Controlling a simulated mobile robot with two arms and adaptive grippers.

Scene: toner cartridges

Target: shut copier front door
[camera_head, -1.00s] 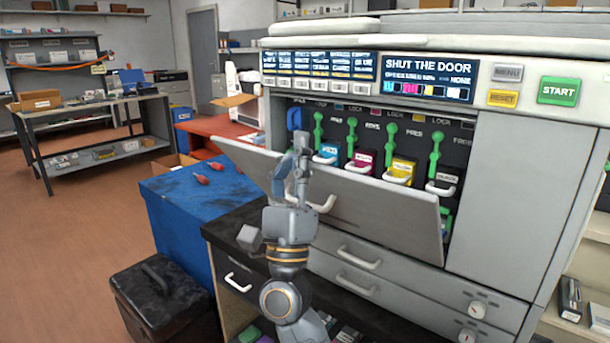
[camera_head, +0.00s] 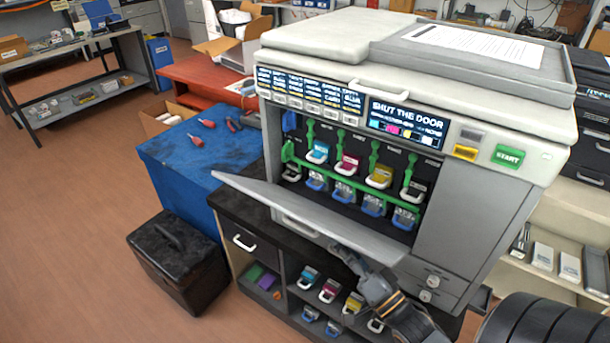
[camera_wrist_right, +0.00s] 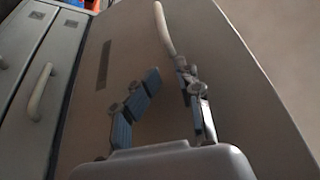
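The copier front door (camera_head: 318,218) is a grey panel hinged at its lower edge. It hangs open, tilted outward, in the head view. Behind it the bay shows coloured toner cartridges (camera_head: 347,163) and green levers. The display (camera_head: 405,122) reads "SHUT THE DOOR". My right gripper (camera_head: 345,256) is low in front of the door, its tips partly hidden under the panel. In the right wrist view, the door's outer face and pale handle (camera_wrist_right: 164,30) lie ahead. The fingers (camera_wrist_right: 168,80) are apart with nothing between them; contact is unclear. My left gripper is out of view.
A blue cabinet (camera_head: 180,165) with red-handled tools on top and a black box (camera_head: 178,262) stand to the left. Open floor lies further left.

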